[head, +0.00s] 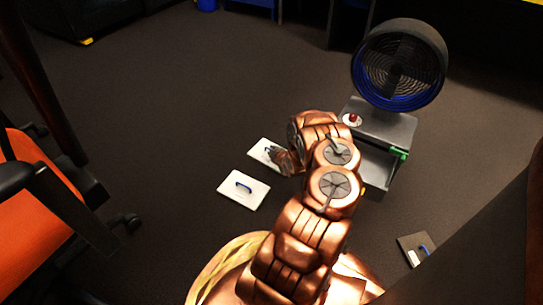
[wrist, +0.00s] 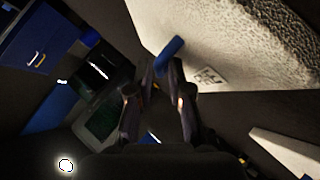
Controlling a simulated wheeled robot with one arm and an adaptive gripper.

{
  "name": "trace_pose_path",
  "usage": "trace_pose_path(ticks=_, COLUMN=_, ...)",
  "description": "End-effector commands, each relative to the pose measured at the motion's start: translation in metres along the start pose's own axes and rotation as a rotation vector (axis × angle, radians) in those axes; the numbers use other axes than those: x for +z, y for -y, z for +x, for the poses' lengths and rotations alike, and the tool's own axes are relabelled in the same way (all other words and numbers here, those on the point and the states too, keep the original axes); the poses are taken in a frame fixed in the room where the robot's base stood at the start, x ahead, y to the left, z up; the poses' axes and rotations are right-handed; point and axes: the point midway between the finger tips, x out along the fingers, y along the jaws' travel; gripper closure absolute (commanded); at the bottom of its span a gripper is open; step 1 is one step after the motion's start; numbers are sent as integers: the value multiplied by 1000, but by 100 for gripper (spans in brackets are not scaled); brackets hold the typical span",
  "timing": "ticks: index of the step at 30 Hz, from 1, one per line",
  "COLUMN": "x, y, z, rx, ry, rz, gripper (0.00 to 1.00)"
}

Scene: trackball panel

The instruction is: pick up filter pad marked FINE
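A white filter pad (head: 257,146) lies on the floor, partly hidden behind my gripper (head: 277,157). In the wrist view the pad (wrist: 240,30) fills the upper right, with a rough top face and a small printed label (wrist: 209,78) too blurred to read. Its blue handle (wrist: 169,52) stands just beyond and between my fingertips (wrist: 163,66). The fingers are apart; I cannot tell whether either touches the handle. A second white pad (head: 243,195) with a blue handle lies nearer. Its marking is not readable, so I cannot tell which is FINE.
A fan unit (head: 400,65) with a red button (head: 352,119) and a green latch (head: 399,153) stands right of my arm. A dark pad (head: 411,243) lies at lower right. An orange chair (head: 40,215) is at left. Open floor lies between chair and pads.

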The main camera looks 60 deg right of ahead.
Motion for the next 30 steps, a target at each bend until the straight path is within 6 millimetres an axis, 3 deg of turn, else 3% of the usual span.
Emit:
trace_pose_path(ticks=4, x=0, y=0, z=0, rx=0, ry=0, rz=0, gripper=100)
trace_pose_path(ticks=20, x=-2, y=-1, z=-2, rx=-2, ry=0, rz=-1, gripper=100)
trace_pose_path(ticks=30, x=-29, y=-37, z=-28, rx=0, ry=1, rz=-5, gripper=100)
